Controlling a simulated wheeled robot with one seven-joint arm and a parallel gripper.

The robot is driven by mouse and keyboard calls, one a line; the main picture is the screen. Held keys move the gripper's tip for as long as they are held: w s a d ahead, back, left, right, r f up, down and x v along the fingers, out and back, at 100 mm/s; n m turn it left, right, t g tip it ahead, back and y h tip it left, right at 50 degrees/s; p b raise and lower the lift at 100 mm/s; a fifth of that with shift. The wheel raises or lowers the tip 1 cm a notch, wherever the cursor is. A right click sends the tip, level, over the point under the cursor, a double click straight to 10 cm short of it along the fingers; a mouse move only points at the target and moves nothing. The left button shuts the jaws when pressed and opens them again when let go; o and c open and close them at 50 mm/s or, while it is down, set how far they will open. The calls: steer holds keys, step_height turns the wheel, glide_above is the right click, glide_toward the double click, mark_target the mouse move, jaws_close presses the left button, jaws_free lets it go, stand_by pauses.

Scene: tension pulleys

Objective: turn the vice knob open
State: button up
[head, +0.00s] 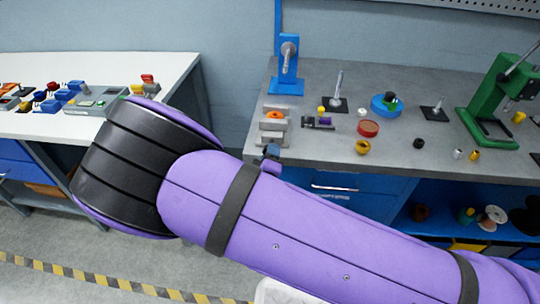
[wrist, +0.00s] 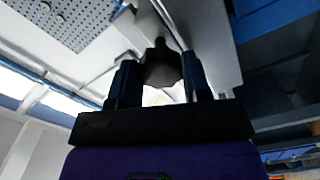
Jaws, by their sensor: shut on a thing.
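The vice (head: 272,132) is a small grey block with an orange part, at the front left edge of the grey workbench. In the wrist view its dark lobed knob (wrist: 162,72) lies between the two dark fingers of my gripper (wrist: 159,62). The gripper is shut on the knob, with one finger on each side. In the head view my purple arm crosses the front of the bench and hides most of the gripper. A small dark blue shape shows just below the vice there; I cannot tell whether it is finger or knob.
The grey workbench (head: 338,75) holds a blue stand (head: 286,72), a blue round part (head: 378,108), a red dish (head: 369,128), a yellow ring (head: 362,147) and a green press (head: 490,105). A white table (head: 150,66) stands left, with a floor gap between.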

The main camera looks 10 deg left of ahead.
stand_by(0.3)
steer(key=o, duration=0.9)
steer(key=shift+s, duration=0.1)
steer(key=s, duration=1)
steer(key=shift+s, duration=0.3)
